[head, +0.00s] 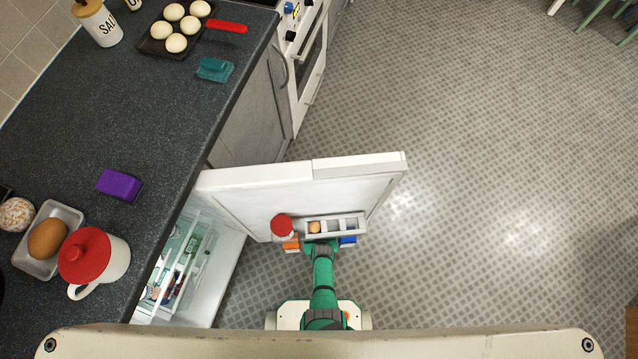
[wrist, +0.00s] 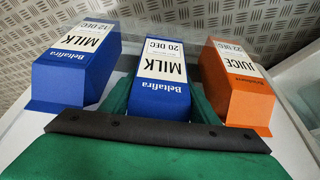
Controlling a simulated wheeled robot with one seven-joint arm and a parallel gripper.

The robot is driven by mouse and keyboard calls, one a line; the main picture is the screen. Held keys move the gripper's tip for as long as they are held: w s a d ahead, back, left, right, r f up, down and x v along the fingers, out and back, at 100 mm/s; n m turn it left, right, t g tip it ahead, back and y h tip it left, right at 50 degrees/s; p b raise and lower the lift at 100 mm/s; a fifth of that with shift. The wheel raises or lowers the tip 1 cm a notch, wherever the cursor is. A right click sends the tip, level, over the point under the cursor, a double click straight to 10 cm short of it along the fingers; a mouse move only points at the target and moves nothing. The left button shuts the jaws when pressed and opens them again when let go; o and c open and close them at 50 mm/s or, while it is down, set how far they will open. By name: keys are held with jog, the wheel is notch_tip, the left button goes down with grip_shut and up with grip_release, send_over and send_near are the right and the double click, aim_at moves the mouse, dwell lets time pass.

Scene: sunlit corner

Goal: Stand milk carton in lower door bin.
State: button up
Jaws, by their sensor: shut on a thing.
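In the wrist view my gripper (wrist: 165,112) is shut on a blue milk carton (wrist: 160,85) labelled 20 DEC, with green fingers on both sides. A second blue milk carton (wrist: 75,65), labelled 12 DEC, is to its left, and an orange juice carton (wrist: 235,90) is to its right. The held carton is in line between them; I cannot tell whether its base rests on the bin floor. In the head view my gripper (head: 321,246) is at the open fridge door (head: 300,190), below the egg rack. The lower door bin is mostly hidden there.
A grey egg rack (head: 352,222) holding an egg (head: 315,227) and a red-lidded jar (head: 282,228) are on the door above. The open fridge (head: 185,255) and dark counter (head: 120,110) are left. The floor (head: 480,190) right of the door is clear.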

jog(key=shift+f, duration=0.2)
jog(key=shift+f, duration=0.3)
dwell(0.3)
jog(key=o, duration=1.8)
jog(key=shift+c, duration=0.2)
